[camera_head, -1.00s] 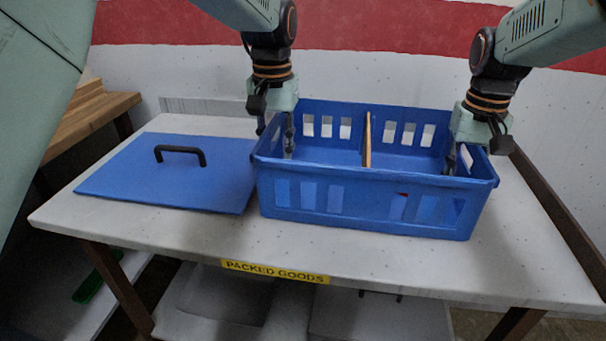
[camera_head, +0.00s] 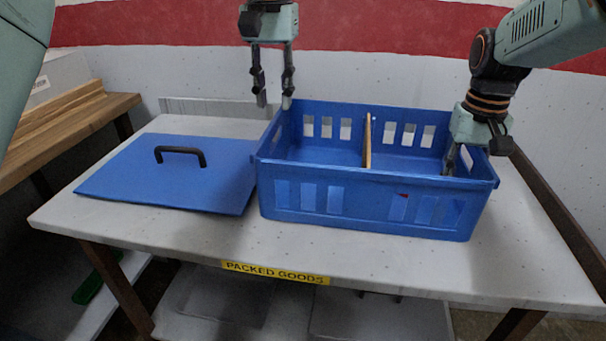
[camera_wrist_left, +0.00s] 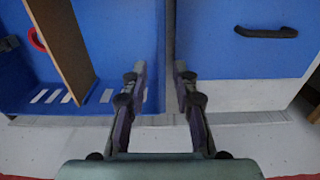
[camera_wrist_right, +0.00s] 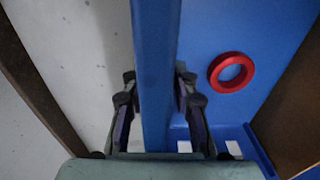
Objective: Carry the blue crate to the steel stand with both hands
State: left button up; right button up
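The blue crate (camera_head: 365,208) stands upright on the table, an upright brown divider (camera_head: 367,140) inside it. My left gripper (camera_head: 273,104) is open and empty, raised above the back left corner of the crate; its wrist view shows the crate's left wall below and between the fingers. My right gripper (camera_head: 460,160) is at the crate's right wall, one finger inside and one outside, in its wrist view (camera_wrist_right: 156,85). The wall seems to fill its gap, but I cannot tell whether it grips. A red ring (camera_wrist_right: 231,72) lies in the crate. I see no steel stand.
A flat blue lid (camera_head: 180,172) with a black handle lies left of the crate on the white table (camera_head: 330,262), marked by a yellow "PACKED GOODS" label (camera_head: 275,272). A wooden bench (camera_head: 75,125) stands at the left. Bare tabletop runs in front of the crate.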

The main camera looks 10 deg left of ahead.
notch_tip(320, 180, up, 12)
jog(key=shift+r, duration=0.1)
dwell(0.5)
